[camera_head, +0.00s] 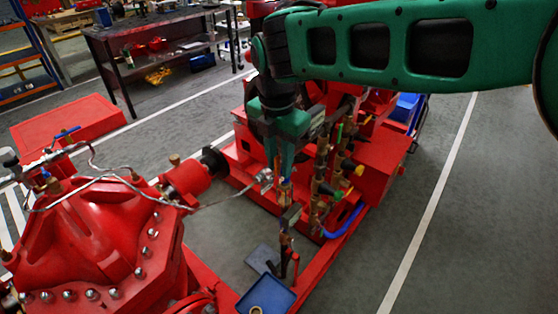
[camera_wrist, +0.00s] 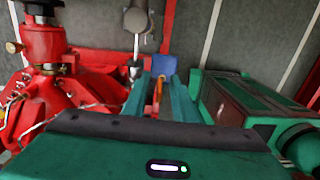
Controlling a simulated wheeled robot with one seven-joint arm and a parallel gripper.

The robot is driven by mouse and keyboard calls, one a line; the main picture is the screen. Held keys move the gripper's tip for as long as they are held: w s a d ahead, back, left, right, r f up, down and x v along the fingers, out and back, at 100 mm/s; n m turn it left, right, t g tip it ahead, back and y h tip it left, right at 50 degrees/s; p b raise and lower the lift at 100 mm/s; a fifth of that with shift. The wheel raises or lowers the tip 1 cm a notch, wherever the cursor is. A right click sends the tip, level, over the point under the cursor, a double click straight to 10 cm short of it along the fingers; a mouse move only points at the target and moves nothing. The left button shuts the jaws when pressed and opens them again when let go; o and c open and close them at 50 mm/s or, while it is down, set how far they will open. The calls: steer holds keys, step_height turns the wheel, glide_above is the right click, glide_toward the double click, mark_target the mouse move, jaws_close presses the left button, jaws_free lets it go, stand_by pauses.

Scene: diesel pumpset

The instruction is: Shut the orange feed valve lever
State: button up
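My gripper (camera_head: 281,174) points down over the red pumpset's pipework in the head view. In the wrist view its two green fingers (camera_wrist: 158,84) stand apart with a gap between them. A slim orange lever (camera_wrist: 157,91) shows in that gap, between the fingers. I see no clear contact on either side of it. In the head view a small orange piece, seemingly the same lever (camera_head: 284,183), shows just below the fingertips. The valve body under it is small and partly hidden, so the lever's exact angle is hard to tell.
Brass valves with a yellow handle (camera_head: 331,192) stand close to the right of my gripper. A large red pump casing (camera_head: 95,240) fills the lower left. A blue tray (camera_head: 266,297) lies low in front. Grey floor (camera_head: 470,220) is clear at right.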

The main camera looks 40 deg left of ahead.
steer(key=shift+s, duration=0.2)
steer(key=shift+r, duration=0.3)
step_height(320, 180, up, 10)
steer(key=shift+s+r, duration=0.1)
stand_by(0.5)
